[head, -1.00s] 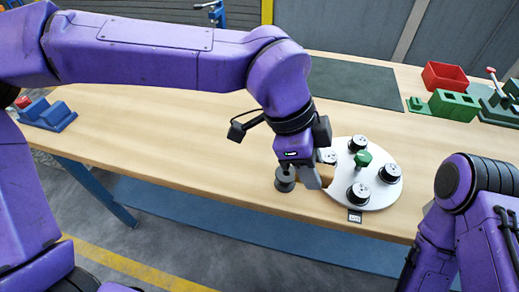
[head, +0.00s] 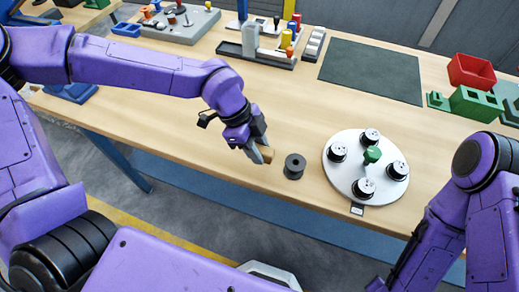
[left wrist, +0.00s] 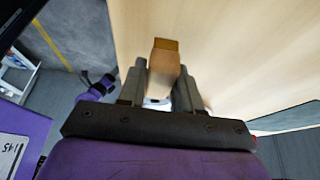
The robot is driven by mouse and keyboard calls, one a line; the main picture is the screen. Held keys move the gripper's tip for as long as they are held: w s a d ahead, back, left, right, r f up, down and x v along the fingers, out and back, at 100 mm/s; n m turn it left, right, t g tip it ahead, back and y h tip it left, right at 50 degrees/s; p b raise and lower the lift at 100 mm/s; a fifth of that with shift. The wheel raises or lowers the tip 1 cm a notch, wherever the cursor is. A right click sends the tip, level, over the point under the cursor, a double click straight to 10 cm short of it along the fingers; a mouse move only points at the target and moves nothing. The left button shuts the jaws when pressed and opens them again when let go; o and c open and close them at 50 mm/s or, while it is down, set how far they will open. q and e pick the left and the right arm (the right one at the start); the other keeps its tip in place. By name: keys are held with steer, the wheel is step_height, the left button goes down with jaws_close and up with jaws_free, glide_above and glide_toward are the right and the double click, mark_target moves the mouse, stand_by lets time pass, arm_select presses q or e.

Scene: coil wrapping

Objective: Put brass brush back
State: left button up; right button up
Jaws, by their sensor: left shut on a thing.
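My left gripper (head: 262,153) is shut on a small tan-brown block, which I take to be the brass brush (head: 269,155). It is low over the front part of the workbench, left of a dark grey spool (head: 294,166); whether the brush touches the bench is unclear. In the left wrist view the brush (left wrist: 164,62) sticks out between the two grey fingers (left wrist: 160,85), its end a darker golden brown. My right arm comes in at the right; its gripper is out of frame.
A round white plate (head: 345,179) carries several black-and-silver spools and a green knob (head: 372,154). Behind are a dark green mat (head: 372,70), a grey rack (head: 257,52) with coloured items, a grey board (head: 165,30), a red bin (head: 471,70) and a green block (head: 476,103).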

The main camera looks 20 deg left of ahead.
arm_select(q)
steer(key=shift+s+f, duration=0.1)
steer(key=shift+f, duration=0.8)
steer(key=shift+w+f, duration=0.2)
steer(key=shift+f, duration=0.15)
steer(key=o, duration=1)
steer(key=v, duration=1.2)
